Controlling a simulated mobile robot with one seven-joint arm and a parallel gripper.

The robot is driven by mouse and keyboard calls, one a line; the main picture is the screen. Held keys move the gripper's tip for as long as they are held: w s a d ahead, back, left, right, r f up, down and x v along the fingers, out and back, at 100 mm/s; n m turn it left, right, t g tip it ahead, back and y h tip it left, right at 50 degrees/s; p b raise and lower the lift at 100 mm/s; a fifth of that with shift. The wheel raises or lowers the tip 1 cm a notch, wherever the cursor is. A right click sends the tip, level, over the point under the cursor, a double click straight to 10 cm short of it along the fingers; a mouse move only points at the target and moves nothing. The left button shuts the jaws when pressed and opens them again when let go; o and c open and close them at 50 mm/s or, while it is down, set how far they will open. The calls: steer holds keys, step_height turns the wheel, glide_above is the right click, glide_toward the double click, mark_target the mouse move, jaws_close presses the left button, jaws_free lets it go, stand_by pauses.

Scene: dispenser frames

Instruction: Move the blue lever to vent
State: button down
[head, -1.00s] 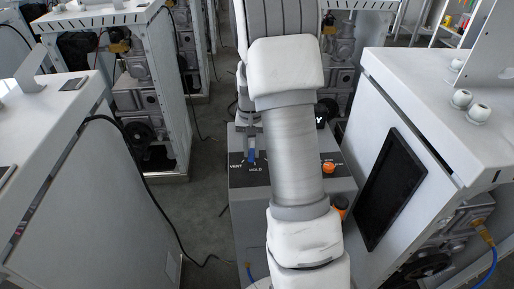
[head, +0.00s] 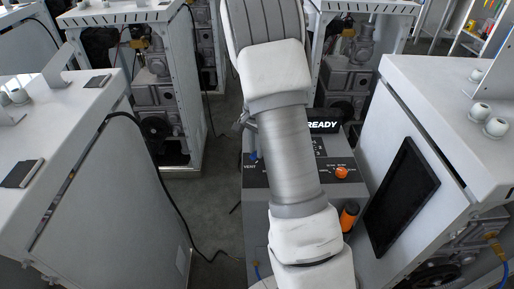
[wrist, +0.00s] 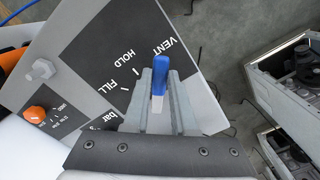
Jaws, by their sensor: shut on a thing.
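The blue lever (wrist: 160,75) stands between the two fingers of my gripper (wrist: 160,95) in the wrist view, and the gripper is shut on it. The lever's upper end is beside the word VENT on the dark panel (wrist: 100,45). HOLD and FILL, with their tick marks, show to its left. The VENT tick is hidden, so I cannot tell exact alignment. In the head view a bit of the blue lever (head: 253,155) shows near the VENT label. My arm hides most of the panel and the fingers there.
The dispenser (head: 257,225) also carries an orange knob (head: 341,172), an orange-topped part (head: 349,216) and a READY display (head: 324,126). A white cabinet (head: 445,130) stands close on the right, another (head: 110,200) on the left. Dark floor with a cable lies between.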

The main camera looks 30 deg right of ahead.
stand_by(0.3)
steer(key=c, duration=0.7)
jaws_free()
step_height(320, 180, up, 18)
steer(key=shift+f+p, duration=0.25)
steer(key=shift+p, duration=0.55)
